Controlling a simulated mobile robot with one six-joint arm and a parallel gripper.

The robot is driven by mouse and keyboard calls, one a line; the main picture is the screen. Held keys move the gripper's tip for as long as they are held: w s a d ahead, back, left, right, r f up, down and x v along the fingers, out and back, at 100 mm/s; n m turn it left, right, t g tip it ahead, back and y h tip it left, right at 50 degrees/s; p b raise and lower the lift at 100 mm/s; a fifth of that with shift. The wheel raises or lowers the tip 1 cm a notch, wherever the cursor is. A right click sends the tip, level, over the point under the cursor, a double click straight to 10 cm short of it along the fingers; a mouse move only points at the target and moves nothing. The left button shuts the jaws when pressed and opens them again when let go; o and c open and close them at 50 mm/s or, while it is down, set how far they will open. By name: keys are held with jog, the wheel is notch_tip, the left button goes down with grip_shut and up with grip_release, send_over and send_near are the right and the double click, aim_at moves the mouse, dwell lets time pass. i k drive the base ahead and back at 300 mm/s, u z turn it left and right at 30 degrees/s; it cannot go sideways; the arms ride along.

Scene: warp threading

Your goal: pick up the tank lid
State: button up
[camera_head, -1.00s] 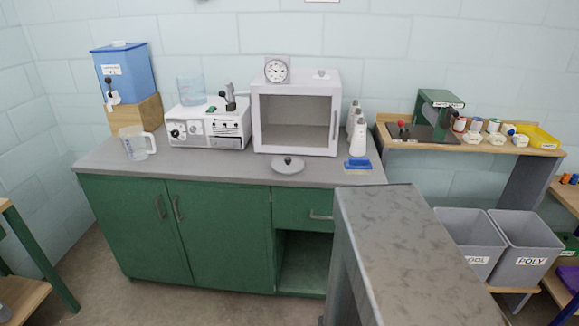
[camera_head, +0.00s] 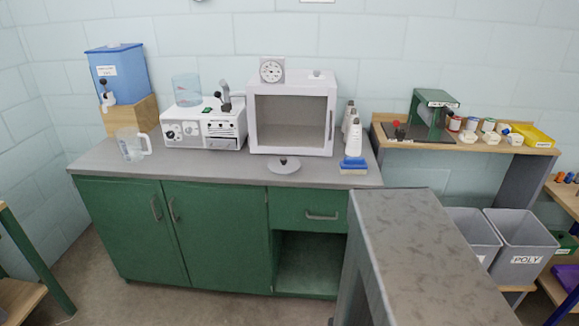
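A round grey lid (camera_head: 284,165) with a small dark knob lies flat on the grey counter top (camera_head: 210,168), in front of the white box-shaped cabinet. I take it to be the tank lid. A clear bluish cylindrical tank (camera_head: 186,90) stands on the white machine to the left. My gripper is not in view, and nothing is seen touching the lid.
The white open-fronted cabinet (camera_head: 292,118) stands behind the lid. White bottles (camera_head: 352,135) and a blue-and-tan brush (camera_head: 354,165) are to its right. A clear jug (camera_head: 131,145) is at the left. A tall grey mottled block (camera_head: 425,255) fills the right foreground.

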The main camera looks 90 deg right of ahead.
aim_at(282, 165)
jog(key=u, duration=0.35)
jog(key=k, duration=0.3)
jog(key=z, duration=1.15)
jog(key=i, duration=0.5)
jog(key=z, duration=0.1)
